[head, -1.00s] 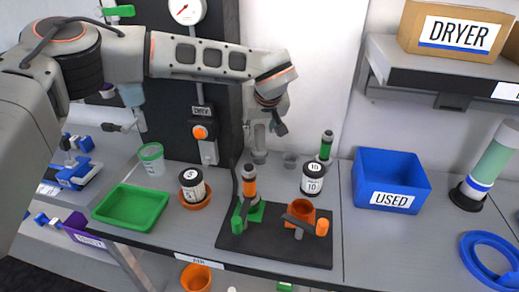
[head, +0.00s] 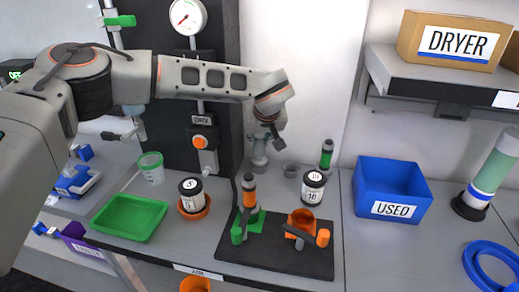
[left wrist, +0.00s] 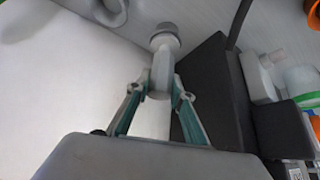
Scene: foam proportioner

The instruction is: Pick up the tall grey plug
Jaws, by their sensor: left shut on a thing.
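The tall grey plug (head: 259,158) is at the back of the bench, in front of the white wall. My left gripper (head: 265,138) reaches down over it from the left, shut on its upper part. In the left wrist view the teal fingers of my left gripper (left wrist: 160,92) close on the grey plug (left wrist: 163,62), whose wider round end points away from the camera. I cannot tell whether its base touches the bench. My right gripper is not in view.
A small grey cup (head: 291,170) stands just right of the plug. The black mat (head: 277,257) with orange and green fittings lies in front. A blue USED bin (head: 392,190) stands right.

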